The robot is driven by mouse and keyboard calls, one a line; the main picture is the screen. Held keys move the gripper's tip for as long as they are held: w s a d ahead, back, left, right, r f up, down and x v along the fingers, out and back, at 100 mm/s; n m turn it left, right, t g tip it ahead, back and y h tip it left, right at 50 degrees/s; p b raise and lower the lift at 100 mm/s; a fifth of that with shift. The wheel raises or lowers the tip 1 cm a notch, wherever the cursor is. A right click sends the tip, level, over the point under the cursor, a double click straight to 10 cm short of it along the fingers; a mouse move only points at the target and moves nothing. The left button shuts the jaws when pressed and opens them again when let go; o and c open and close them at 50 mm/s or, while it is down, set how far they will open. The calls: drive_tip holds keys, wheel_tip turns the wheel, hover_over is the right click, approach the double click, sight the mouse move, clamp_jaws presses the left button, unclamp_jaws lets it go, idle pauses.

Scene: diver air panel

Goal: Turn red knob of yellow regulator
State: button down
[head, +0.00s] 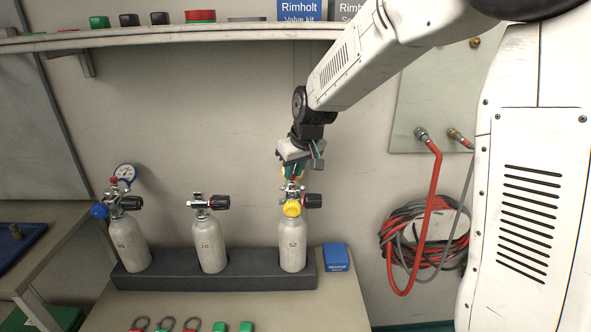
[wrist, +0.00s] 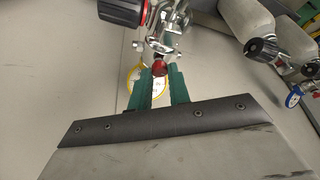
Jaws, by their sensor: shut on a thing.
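The yellow regulator (head: 292,208) is mounted on the valve of the right-hand grey cylinder (head: 292,240) in the head view. Its red knob (wrist: 159,69) shows in the wrist view between the green fingertips of my gripper (wrist: 162,78), which is shut on it. A yellow-rimmed gauge (wrist: 134,88) shows partly behind the fingers. In the head view my gripper (head: 291,170) comes down from above onto the top of the regulator, and the knob is mostly hidden there. The cylinder's black valve handwheel (head: 313,201) sits just to the right.
Two more cylinders stand left in the same dark rack (head: 180,275); the left one carries a blue regulator (head: 99,210) with a gauge (head: 126,171). A blue box (head: 336,257) sits right of the rack. A shelf (head: 150,43) runs above. Red hoses (head: 428,230) hang at right.

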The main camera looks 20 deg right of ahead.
drive_tip(key=m, duration=0.1)
drive_tip(key=m+h, duration=0.1)
drive_tip(key=m, duration=0.1)
drive_tip(key=m+h, duration=0.1)
drive_tip(key=shift+a+m, duration=0.25)
drive_tip(key=shift+m, duration=0.05)
drive_tip(key=m, duration=0.1)
drive_tip(key=m+h, duration=0.1)
drive_tip(key=m, duration=0.1)
drive_tip(key=shift+w+a+m, duration=0.1)
drive_tip(key=shift+a+m, duration=0.05)
drive_tip(key=shift+m, duration=0.15)
drive_tip(key=m+g+h, duration=0.1)
drive_tip(key=m, duration=0.2)
drive_tip(key=m+g+h, duration=0.1)
drive_tip(key=m, duration=0.2)
drive_tip(key=shift+w+a+m, duration=0.15)
drive_tip(key=shift+a+m, duration=0.05)
drive_tip(key=shift+m, duration=0.2)
drive_tip(key=c, duration=1.3)
unclamp_jaws()
drive_tip(key=shift+r, duration=0.1)
drive_tip(key=v, duration=0.7)
drive_tip(key=shift+a+r, duration=0.15)
drive_tip(key=shift+r, duration=0.1)
